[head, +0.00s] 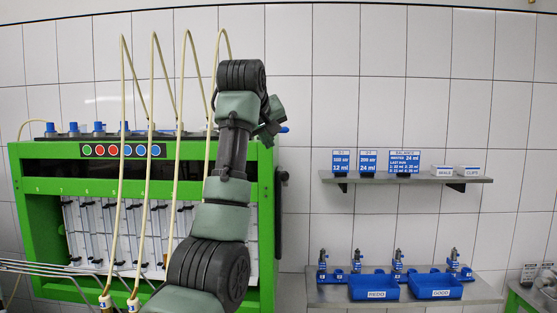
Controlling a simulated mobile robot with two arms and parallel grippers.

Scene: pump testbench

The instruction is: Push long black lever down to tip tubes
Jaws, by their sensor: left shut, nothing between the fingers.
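The green pump testbench (22,200) stands at the left with a row of upright clear tubes (85,232) inside it. A long black lever (279,220) hangs nearly upright on its right side, with a knob at its upper end. My left arm rises in front of the bench and hides part of its right half. My left gripper (268,132) is small and dark, partly hidden behind the wrist. It is shut and empty, above the lever and apart from it in the picture. My right gripper is not in view.
Several cream hoses (122,130) loop up in front of the bench. A wall shelf (410,180) with blue signs and small boxes is at the right. Below it, another shelf (325,295) holds blue trays (375,287) and several blue fittings. The tiled wall between bench and shelves is clear.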

